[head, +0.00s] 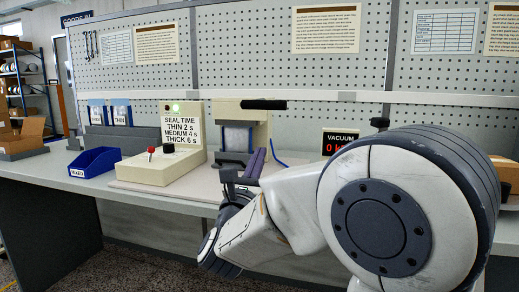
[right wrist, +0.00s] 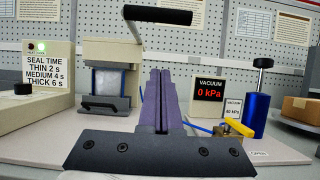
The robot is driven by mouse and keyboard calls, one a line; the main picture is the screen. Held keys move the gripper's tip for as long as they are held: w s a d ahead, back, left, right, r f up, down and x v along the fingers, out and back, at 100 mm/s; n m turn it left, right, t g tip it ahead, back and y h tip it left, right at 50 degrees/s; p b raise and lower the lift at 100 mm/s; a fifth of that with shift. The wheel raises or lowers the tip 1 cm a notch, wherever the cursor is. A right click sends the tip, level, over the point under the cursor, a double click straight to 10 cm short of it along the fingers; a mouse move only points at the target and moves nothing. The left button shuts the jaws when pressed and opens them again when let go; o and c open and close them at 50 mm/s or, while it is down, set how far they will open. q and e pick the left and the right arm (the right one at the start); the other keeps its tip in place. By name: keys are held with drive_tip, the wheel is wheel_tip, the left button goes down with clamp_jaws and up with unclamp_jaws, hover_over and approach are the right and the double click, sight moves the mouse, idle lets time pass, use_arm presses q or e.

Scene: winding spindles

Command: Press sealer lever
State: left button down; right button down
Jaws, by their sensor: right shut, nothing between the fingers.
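The sealer (right wrist: 105,52) is a beige block standing on the bench; it also shows in the head view (head: 232,113). Its lever has a black bar handle (right wrist: 157,16), which also shows in the head view (head: 264,104). The handle is raised above the block. A clear pouch with a blue edge (right wrist: 107,82) stands upright at the sealer's front. My right gripper (right wrist: 161,74) is shut and empty, its purple fingers pointing toward the sealer. In the head view the right gripper (head: 256,160) is below the handle and apart from it. My left gripper is out of view.
A beige control box (head: 160,172) with a seal-time sign (head: 183,132) and a lit green lamp stands left of the sealer. A vacuum display (right wrist: 209,90) reads 0 kPa. A blue cylinder (right wrist: 256,113) stands at right. A blue bin (head: 95,162) sits at far left.

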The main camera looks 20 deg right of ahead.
use_arm(q)
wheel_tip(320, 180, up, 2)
drive_tip(key=shift+p, duration=0.9)
use_arm(e)
drive_tip(key=w+d+r, duration=0.3)
drive_tip(key=w+r, duration=0.2)
drive_tip(key=r, duration=0.2)
drive_tip(key=shift+d, duration=0.3)
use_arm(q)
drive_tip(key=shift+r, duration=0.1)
use_arm(e)
drive_tip(key=shift+r, duration=0.25)
